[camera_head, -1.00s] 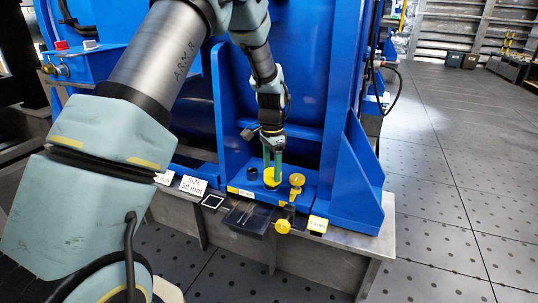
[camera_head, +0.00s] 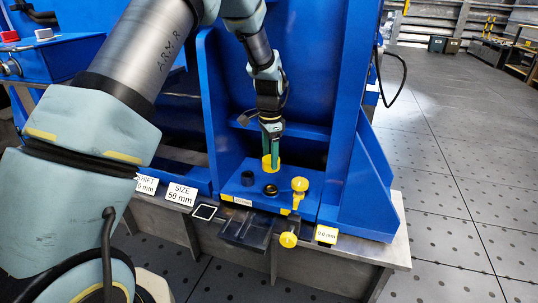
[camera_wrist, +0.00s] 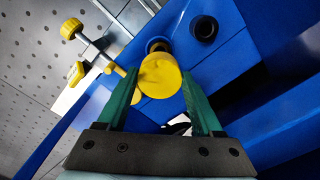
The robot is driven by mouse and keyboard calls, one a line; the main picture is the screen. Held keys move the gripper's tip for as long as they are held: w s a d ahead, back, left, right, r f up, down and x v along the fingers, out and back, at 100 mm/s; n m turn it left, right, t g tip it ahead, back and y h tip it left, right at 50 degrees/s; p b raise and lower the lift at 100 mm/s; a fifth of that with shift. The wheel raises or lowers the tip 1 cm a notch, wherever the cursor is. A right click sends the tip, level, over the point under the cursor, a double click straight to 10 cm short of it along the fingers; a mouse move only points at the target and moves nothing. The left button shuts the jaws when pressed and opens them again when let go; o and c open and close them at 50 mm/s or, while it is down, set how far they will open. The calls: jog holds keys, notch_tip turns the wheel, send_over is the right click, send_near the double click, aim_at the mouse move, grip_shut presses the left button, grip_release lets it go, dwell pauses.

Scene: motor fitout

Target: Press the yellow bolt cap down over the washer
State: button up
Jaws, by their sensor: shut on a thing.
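The yellow bolt cap (camera_head: 266,162) is between the green fingers of my gripper (camera_head: 272,140). In the wrist view the cap (camera_wrist: 160,76) shows its round yellow face between both fingertips (camera_wrist: 160,92). A dark round fitting (camera_head: 270,190) on the blue motor foot lies just in front of the cap in the head view, apart from it. I take this fitting for the bolt and washer, but cannot tell its parts. In the wrist view the cap partly hides this fitting (camera_wrist: 157,44). The cap appears raised above the foot.
A black cylinder (camera_head: 247,178) stands left of the fitting. A yellow-knobbed clamp (camera_head: 299,185) stands close on the right. A dark tray (camera_head: 245,232) is at the front edge. Blue upright walls rise behind and to both sides.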

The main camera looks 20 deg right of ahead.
aim_at(269, 170)
jog(key=shift+a+r+p, duration=0.1)
jog(key=shift+p, duration=0.4)
jog(key=shift+f+b, duration=1.25)
jog(key=shift+f, duration=1.75)
jog(key=shift+p, duration=0.95)
jog(key=shift+f+b, duration=0.7)
jog(key=shift+f, duration=1.25)
jog(key=o, duration=1.4)
jog(key=shift+c, duration=0.2)
jog(key=shift+r+p, duration=0.85)
jog(key=shift+r, duration=2.95)
jog(key=shift+s, duration=0.1)
